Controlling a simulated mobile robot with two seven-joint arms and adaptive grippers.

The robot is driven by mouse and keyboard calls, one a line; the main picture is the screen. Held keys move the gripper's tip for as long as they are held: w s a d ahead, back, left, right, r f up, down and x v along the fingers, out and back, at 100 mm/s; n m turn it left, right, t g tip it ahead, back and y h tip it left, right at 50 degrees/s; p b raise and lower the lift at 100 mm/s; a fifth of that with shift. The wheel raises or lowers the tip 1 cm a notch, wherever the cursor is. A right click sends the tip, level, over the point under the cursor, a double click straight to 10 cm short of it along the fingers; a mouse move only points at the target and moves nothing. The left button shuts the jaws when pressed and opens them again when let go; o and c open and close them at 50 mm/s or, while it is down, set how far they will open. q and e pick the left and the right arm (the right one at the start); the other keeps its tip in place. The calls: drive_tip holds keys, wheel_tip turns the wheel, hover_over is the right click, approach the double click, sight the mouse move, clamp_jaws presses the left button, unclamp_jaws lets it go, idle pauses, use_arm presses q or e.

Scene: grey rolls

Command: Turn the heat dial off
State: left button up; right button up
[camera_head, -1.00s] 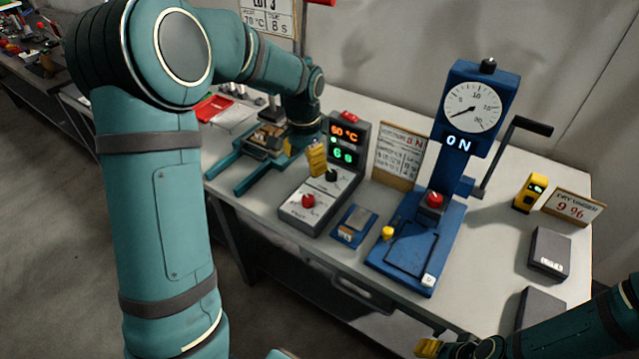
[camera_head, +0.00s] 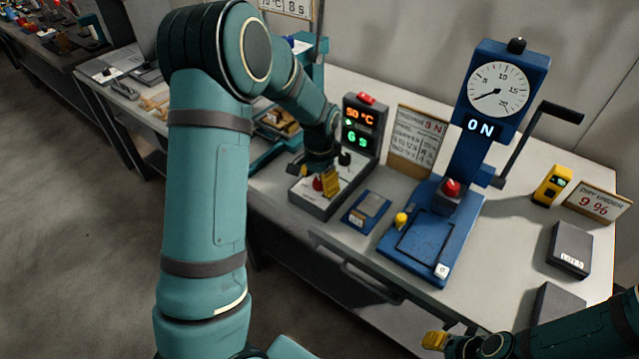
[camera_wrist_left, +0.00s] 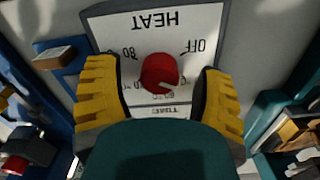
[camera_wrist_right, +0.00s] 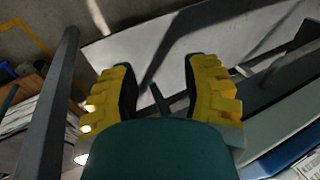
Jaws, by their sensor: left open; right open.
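The heat dial is a red knob (camera_wrist_left: 160,73) on a light panel marked HEAT, OFF and 80, seen upside down in the left wrist view. In the head view the dial (camera_head: 319,184) is partly hidden by my left gripper (camera_head: 327,186). The control box (camera_head: 361,135) shows an orange display of about 50 °C and a green 6 s. My left gripper (camera_wrist_left: 160,92) is open, its yellow fingers on either side of the knob; I cannot tell whether they touch it. My right gripper (camera_wrist_right: 160,95) is open and empty near the table's front edge.
A blue press (camera_head: 432,235) with a gauge, a red button and a crank handle stands right of the box. A black knob (camera_head: 345,158) sits behind the dial. Dark boxes (camera_head: 569,250) lie at the right.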

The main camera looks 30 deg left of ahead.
use_arm(q)
drive_tip(key=shift+f, duration=0.25)
clamp_jaws()
drive_tip(key=n+p, duration=0.2)
drive_tip(key=n, duration=0.4)
drive_tip(key=shift+s+r, duration=0.1)
drive_tip(key=n+p, duration=0.2)
drive_tip(key=n, duration=0.2)
drive_tip(key=shift+n, duration=0.4)
drive_tip(key=shift+n+p, duration=0.3)
drive_tip(key=shift+n, duration=0.3)
drive_tip(key=shift+d, duration=0.1)
